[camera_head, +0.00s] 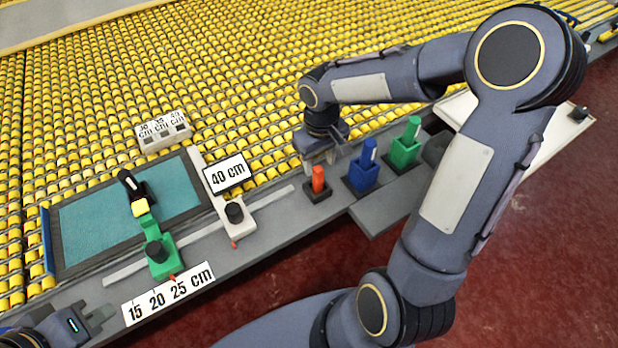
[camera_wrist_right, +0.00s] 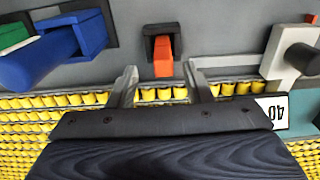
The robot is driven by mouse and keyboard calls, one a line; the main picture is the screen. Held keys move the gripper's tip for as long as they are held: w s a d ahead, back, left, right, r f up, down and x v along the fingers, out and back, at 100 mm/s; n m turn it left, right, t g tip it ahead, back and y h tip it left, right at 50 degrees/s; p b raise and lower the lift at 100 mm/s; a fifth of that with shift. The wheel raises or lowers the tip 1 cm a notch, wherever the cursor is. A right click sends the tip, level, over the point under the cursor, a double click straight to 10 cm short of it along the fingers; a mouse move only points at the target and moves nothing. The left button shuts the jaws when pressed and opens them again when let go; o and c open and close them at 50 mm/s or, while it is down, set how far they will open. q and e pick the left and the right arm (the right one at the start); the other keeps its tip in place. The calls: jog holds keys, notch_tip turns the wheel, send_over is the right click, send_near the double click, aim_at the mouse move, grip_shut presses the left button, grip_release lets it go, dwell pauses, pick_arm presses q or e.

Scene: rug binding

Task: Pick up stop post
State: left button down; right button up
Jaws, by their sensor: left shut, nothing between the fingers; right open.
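Three coloured posts stand in dark holders on the grey ledge: an orange-red post (camera_head: 318,180), a blue post (camera_head: 364,172) and a green post (camera_head: 407,145). The frames do not show which one is named the stop post. My right gripper (camera_head: 323,160) is open just above and behind the orange-red post. In the right wrist view, the orange-red post (camera_wrist_right: 163,62) lines up with the gap between my right fingertips (camera_wrist_right: 160,78), and nothing is gripped. The blue post (camera_wrist_right: 45,58) is off to the left there. My left gripper (camera_head: 100,316) is shut and empty at the lower left.
A teal mat (camera_head: 100,225) lies in a dark frame at left. A green slider (camera_head: 160,255) and a white slider (camera_head: 233,215) stand on the ledge beside the "40 cm" sign (camera_head: 227,174) and "15 20 25 cm" sign (camera_head: 168,294). Yellow rollers (camera_head: 80,90) fill the back.

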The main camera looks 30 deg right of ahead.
aim_at(318, 176)
jog(key=f, duration=0.5)
jog(key=shift+s+a+f, duration=0.1)
jog(key=shift+a+f, duration=0.1)
jog(key=shift+f, duration=0.2)
grip_shut()
jog(key=shift+r, duration=0.15)
